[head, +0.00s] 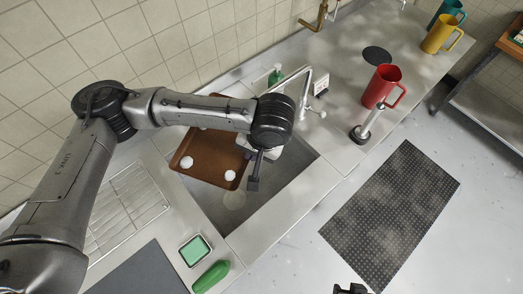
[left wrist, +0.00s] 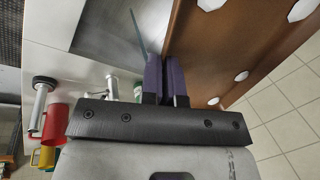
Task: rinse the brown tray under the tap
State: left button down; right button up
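The brown tray (head: 207,158) is tilted over the sink (head: 285,180), with several whitish round patches on its face. My left gripper (head: 253,184) is at the tray's right edge. In the left wrist view, its fingers (left wrist: 166,82) are closed on the rim of the tray (left wrist: 235,50). The silver tap (head: 304,88) stands behind the sink, right of the tray; my left arm covers part of the tray's upper side. No running water can be made out. A dark piece at the bottom edge appears to be my right gripper (head: 350,289), mostly cut off.
A red jug (head: 382,86) and a dark-based silver tool (head: 366,126) stand right of the sink. A green bottle (head: 275,75) is behind the tap. A wire rack (head: 125,208), green sponge dish (head: 195,250) and green object (head: 211,276) lie left and front.

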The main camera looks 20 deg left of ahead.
pick_arm(q)
jog(key=s+d+p, duration=0.4)
jog(key=d+p, duration=0.2)
jog(key=d, duration=0.2)
jog(key=shift+s, duration=0.3)
jog(key=a+r+p, duration=0.4)
jog(key=a+r, duration=1.1)
jog(key=shift+a+p, duration=0.3)
jog(key=shift+a, duration=0.05)
